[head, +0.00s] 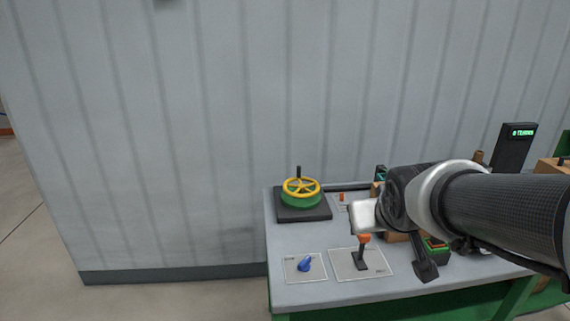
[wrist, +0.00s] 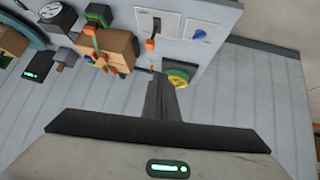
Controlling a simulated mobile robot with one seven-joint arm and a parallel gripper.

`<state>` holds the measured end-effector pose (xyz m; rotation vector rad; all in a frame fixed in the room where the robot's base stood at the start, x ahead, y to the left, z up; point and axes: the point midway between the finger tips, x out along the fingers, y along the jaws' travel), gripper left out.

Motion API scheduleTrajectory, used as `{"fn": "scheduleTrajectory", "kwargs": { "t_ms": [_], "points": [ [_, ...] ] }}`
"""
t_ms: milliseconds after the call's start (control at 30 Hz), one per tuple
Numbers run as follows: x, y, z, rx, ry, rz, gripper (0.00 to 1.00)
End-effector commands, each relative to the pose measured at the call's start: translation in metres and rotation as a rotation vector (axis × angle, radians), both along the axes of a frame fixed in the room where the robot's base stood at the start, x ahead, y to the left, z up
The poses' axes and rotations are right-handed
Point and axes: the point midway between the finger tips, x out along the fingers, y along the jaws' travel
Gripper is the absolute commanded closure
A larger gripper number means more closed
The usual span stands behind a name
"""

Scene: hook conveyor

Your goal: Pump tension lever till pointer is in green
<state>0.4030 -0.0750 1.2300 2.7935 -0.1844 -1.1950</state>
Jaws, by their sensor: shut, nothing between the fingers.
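An upright black lever with an orange knob (head: 363,240) stands on a light plate at the bench's front. It also shows in the wrist view (wrist: 150,45), beyond my fingers. My gripper (wrist: 159,79) is shut and empty, with a visible gap to the lever in the wrist view. In the head view its pale hand shows behind the lever, but I cannot make out the fingertips. A round white-faced dial (wrist: 54,13) shows at the wrist view's upper left; its pointer and any green zone are too small to read. I cannot tell whether the orange-knobbed lever is the tension lever.
The grey bench (head: 292,240) also carries a yellow-and-green handwheel (head: 300,190), a blue knob (head: 305,264) and a wooden box with an orange wheel (wrist: 105,52). A black display (head: 515,145) stands at right. A ribbed wall is close behind. My arm covers the bench's right side.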

Motion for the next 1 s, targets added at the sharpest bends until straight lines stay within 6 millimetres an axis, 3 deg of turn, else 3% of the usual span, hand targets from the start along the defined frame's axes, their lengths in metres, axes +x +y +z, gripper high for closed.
{"fn": "scheduleTrajectory", "kwargs": {
  "t_ms": [33,200,433,567,700,833,1000],
  "points": [
    [0.018,-0.014,-0.021,-0.02,-0.025,-0.002,1.0],
    [0.069,-0.054,-0.066,-0.094,-0.158,0.033,1.0],
    [0.1,-0.088,-0.141,-0.122,-0.316,0.114,1.0],
    [0.099,-0.096,-0.183,-0.094,-0.417,0.158,1.0],
    [0.086,-0.1,-0.221,-0.035,-0.537,0.185,1.0],
    [0.068,-0.1,-0.243,0.029,-0.646,0.186,1.0],
    [0.047,-0.102,-0.255,0.09,-0.756,0.167,1.0]
  ]
}}
